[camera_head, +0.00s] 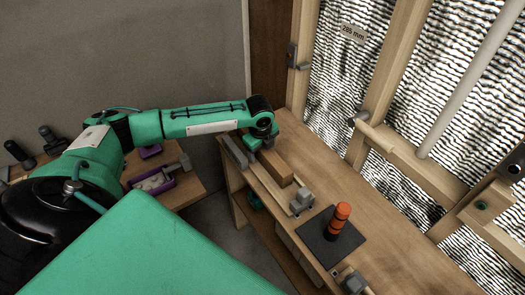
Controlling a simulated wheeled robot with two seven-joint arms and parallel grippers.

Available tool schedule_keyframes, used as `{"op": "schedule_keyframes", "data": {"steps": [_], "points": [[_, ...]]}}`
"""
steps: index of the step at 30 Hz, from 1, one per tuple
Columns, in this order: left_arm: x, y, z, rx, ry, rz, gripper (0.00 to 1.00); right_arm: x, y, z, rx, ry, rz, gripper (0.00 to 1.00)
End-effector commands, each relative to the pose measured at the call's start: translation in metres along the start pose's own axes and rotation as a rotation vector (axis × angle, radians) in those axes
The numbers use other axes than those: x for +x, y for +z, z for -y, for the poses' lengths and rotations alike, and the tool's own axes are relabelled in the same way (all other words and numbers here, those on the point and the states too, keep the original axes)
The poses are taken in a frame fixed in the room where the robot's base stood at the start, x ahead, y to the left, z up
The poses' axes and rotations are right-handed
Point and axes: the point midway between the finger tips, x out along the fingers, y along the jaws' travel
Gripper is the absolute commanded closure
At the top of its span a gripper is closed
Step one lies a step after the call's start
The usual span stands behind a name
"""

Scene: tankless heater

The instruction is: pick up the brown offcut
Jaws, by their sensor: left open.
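A brown block that looks like the offcut (276,169) lies on the wooden bench at its left end, with its long side running away from me. My left gripper (261,145) reaches in from the left and is open at the far end of the block. Its fingers are small here, and I cannot tell whether they touch the block or are around it. The gripper and wrist partly hide the block's far end. My right gripper is not in view.
A grey tool (301,201) lies just in front. An orange and black cylinder (340,217) stands on a dark mat (318,243). A purple tray (153,184) sits on the left table. The bench's right side (385,240) is clear.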

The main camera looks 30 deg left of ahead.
Motion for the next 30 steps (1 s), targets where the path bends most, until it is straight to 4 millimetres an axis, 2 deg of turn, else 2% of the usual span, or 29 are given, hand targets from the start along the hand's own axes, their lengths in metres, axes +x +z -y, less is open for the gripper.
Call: {"op": "schedule_keyframes", "data": {"steps": [4, 5, 14, 23, 30], "points": [[0.0, 0.0, 0.0, 0.0, 0.0, 0.0, 0.3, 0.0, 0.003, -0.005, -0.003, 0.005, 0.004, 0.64], [0.0, 0.0, 0.0, 0.0, 0.0, 0.0, 0.34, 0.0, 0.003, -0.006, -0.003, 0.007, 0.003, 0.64], [0.0, 0.0, 0.0, 0.0, 0.0, 0.001, 0.92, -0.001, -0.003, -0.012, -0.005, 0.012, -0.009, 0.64], [-0.002, 0.001, 0.001, -0.001, -0.001, 0.001, 0.92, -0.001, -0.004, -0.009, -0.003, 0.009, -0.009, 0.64], [-0.021, 0.003, 0.004, -0.002, -0.004, 0.003, 0.92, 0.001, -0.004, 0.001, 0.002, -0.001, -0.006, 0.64]]}}
